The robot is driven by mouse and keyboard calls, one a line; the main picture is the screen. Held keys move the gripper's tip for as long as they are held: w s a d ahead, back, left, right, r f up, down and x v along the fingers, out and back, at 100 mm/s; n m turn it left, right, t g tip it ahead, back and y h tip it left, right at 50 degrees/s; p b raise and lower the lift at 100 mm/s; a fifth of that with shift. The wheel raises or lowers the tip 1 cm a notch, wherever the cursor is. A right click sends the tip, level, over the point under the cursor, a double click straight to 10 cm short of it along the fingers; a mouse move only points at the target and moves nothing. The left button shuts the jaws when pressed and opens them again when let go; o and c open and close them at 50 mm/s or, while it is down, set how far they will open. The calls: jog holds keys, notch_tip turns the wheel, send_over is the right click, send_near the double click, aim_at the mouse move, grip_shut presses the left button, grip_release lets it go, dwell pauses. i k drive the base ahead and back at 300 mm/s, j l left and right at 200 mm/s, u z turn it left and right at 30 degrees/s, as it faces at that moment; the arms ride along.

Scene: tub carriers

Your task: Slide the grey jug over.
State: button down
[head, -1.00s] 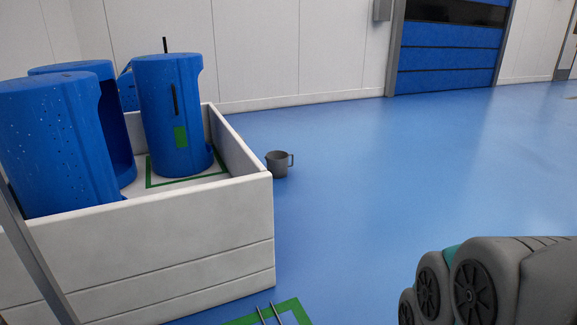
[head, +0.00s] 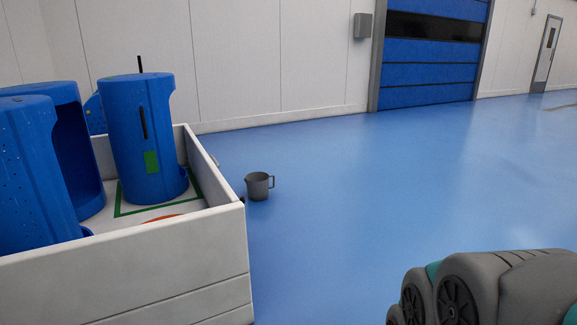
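My gripper is not in view; only grey links of my arm show at the lower right, well away from the jug.
A white-walled bin (head: 150,265) fills the lower left and holds several tall blue tubs (head: 137,140). Green lines mark its bottom. A white wall and a blue shutter door (head: 432,50) stand behind. The blue floor (head: 380,190) right of the jug is clear.

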aim_at(257, 183)
jog(key=i+l, duration=0.2)
jog(key=i, duration=0.3)
jog(key=i+l, duration=0.15)
jog(key=i, duration=0.35)
jog(key=i+l, duration=0.2)
jog(key=i, duration=0.35)
jog(key=i+l+z, duration=0.1)
jog(key=i, duration=0.4)
jog(key=i+l, duration=0.25)
jog(key=i, duration=0.25)
jog(key=i+j, duration=0.75)
jog(key=i, duration=0.15)
jog(key=i+j+z, duration=0.1)
jog(key=i+j, duration=0.6)
jog(key=i, duration=0.2)
jog(key=j, duration=0.4)
jog(key=i+j, duration=0.1)
jog(key=j, duration=0.35)
